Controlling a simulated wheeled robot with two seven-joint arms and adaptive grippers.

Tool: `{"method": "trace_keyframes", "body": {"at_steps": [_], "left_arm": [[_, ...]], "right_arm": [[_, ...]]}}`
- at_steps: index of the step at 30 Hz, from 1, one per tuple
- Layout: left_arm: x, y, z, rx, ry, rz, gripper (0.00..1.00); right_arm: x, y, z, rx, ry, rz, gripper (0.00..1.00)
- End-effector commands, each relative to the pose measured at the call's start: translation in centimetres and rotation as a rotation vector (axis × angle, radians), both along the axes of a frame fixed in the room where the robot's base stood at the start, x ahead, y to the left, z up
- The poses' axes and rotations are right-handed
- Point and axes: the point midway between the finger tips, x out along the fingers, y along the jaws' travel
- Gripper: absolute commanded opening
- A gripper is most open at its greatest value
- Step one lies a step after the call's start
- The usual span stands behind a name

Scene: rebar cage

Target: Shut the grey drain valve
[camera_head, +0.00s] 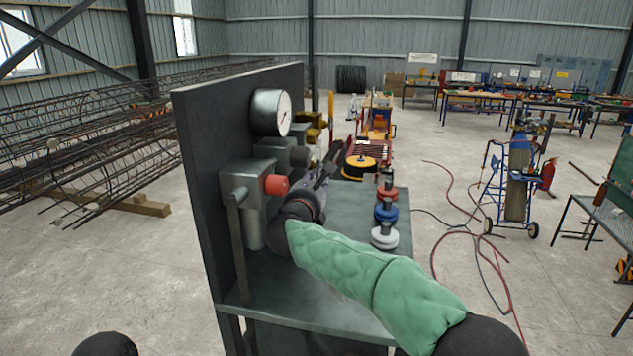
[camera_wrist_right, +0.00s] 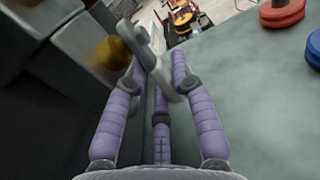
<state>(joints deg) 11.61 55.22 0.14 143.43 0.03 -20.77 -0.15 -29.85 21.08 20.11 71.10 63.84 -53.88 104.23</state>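A dark upright panel (camera_head: 200,190) carries grey valve blocks, a red knob (camera_head: 276,186) and a round gauge (camera_head: 270,112). My right gripper (camera_head: 322,178) is beside the panel, past the red knob. In the right wrist view its purple fingers (camera_wrist_right: 158,62) curve in from both sides, with a third finger below. A flat grey lever (camera_wrist_right: 150,52) slants between the fingertips, close to the left finger. Its contact with the fingers is unclear. A brass-coloured part (camera_wrist_right: 112,54) shows behind the left finger. Which fitting is the drain valve is not clear. My left gripper is out of view.
Red (camera_head: 387,192), blue (camera_head: 386,212) and white (camera_head: 384,237) round-based pieces stand on the grey bench (camera_head: 290,312), right of the gripper. A yellow disc (camera_head: 360,163) lies farther back. Red hoses (camera_head: 480,250) cross the floor on the right.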

Motion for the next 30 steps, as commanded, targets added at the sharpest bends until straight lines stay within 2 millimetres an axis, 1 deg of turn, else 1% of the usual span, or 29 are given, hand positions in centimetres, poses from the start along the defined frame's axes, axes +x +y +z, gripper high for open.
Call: {"method": "trace_keyframes", "body": {"at_steps": [1,2,3,9,15,18,29,30], "left_arm": [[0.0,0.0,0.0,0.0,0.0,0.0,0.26],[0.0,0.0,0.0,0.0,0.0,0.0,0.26],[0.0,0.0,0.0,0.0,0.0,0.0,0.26],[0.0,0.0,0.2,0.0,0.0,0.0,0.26],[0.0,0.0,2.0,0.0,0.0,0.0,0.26],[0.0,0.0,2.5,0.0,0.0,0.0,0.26],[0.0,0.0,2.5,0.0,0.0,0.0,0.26],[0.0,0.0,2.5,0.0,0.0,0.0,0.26]], "right_arm": [[0.0,0.0,0.0,0.0,0.0,0.0,0.09],[0.0,0.0,0.0,0.0,0.0,0.0,0.01],[0.0,0.0,0.0,0.0,0.0,0.0,0.0],[0.0,0.0,0.1,0.002,0.006,0.0,0.0],[-0.3,0.1,0.5,0.025,0.073,-0.001,0.0],[-0.4,0.1,0.4,0.034,0.102,-0.001,0.0],[-0.5,0.1,0.1,0.038,0.118,0.0,0.0],[-0.5,0.1,0.1,0.038,0.118,0.0,0.21]]}}
